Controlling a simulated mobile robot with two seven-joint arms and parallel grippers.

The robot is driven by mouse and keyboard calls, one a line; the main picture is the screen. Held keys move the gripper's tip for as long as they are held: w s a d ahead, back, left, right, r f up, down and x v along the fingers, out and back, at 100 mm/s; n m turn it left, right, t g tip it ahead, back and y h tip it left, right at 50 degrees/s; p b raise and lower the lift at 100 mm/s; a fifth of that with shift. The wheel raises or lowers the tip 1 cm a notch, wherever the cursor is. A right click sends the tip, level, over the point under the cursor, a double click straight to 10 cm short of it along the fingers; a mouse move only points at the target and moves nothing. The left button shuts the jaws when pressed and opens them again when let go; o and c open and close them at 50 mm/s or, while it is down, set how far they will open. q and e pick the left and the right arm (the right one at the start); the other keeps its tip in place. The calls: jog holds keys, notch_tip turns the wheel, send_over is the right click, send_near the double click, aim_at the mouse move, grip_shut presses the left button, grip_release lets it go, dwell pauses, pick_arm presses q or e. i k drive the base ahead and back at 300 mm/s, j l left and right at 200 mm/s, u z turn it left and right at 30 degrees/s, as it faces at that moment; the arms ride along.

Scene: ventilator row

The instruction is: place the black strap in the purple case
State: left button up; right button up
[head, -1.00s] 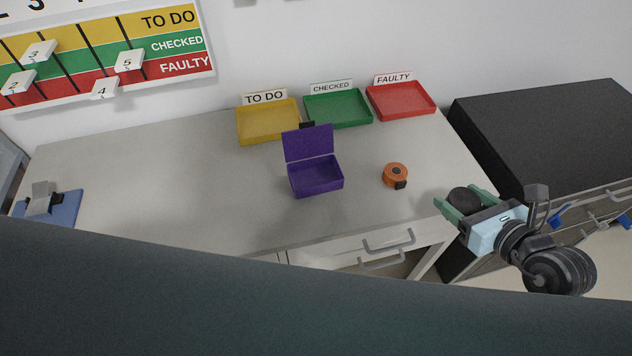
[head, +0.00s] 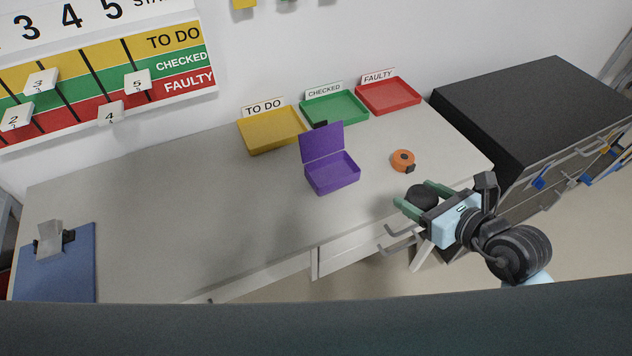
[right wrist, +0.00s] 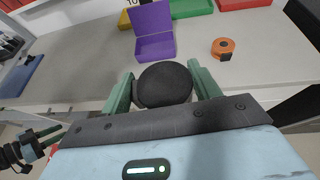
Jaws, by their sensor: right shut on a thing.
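The purple case (head: 335,186) stands on the grey bench with its lid raised at the back, and its inside looks empty. It also shows in the right wrist view (right wrist: 156,52). My right gripper (head: 414,194) is shut on the black strap (right wrist: 165,84), a rounded dark bundle between its green fingers. It holds the strap near the bench's front edge, right of and nearer than the case. My left gripper (right wrist: 47,137) shows small at the left edge of the right wrist view. Its jaw gap is too small to judge.
Yellow (head: 275,148), green (head: 336,122) and red (head: 390,108) trays stand along the back. A blue clipboard (head: 60,275) lies at left. A black-topped cabinet (head: 540,105) stands right. The bench left of the case is clear.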

aim_at(332, 176)
jog(key=j, duration=0.4)
jog(key=k+j, duration=0.15)
jog(key=j, duration=0.6)
jog(key=i+j, duration=0.25)
